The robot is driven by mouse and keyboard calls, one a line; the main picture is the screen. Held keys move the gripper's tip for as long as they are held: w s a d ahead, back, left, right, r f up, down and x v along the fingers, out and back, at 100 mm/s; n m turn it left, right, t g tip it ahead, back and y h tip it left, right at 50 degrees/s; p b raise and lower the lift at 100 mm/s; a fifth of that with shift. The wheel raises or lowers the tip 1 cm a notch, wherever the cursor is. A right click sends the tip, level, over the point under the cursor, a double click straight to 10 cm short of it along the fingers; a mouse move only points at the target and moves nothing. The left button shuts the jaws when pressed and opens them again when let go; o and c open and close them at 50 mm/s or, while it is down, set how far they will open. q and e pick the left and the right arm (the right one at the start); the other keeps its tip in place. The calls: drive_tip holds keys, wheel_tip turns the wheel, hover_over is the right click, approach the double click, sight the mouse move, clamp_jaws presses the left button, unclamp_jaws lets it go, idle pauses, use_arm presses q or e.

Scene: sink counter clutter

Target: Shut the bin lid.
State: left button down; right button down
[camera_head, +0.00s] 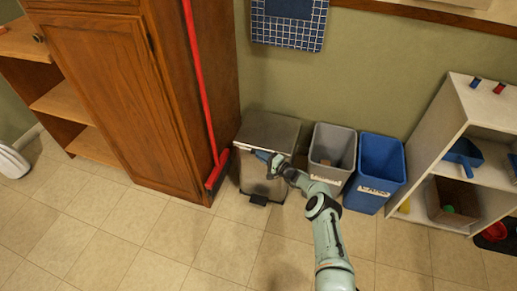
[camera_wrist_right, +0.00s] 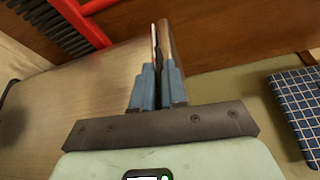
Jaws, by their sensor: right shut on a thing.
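The bin (camera_head: 262,180) is a steel pedal bin against the wall, beside the wooden cabinet. Its flat grey lid (camera_head: 268,131) lies level across the top and looks down. My right gripper (camera_head: 264,156) reaches to the lid's front edge from the front right. In the right wrist view the blue fingers (camera_wrist_right: 158,75) are close together, with the pale lid (camera_wrist_right: 85,90) beside and below them. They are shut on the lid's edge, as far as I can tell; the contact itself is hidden. My left gripper is out of view.
A red broom (camera_head: 204,95) leans on the cabinet (camera_head: 110,85), its head just left of the bin. A grey bin (camera_head: 322,180) and a blue bin (camera_head: 368,200) stand to the right. White shelves (camera_head: 450,120) stand further right. The tiled floor in front is clear.

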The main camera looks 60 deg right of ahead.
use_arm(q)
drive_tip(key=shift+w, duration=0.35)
use_arm(e)
drive_tip(key=shift+d+f, duration=0.1)
drive_tip(key=shift+f, duration=0.15)
drive_tip(key=c, duration=1.3)
unclamp_jaws()
drive_tip(key=shift+f, duration=0.15)
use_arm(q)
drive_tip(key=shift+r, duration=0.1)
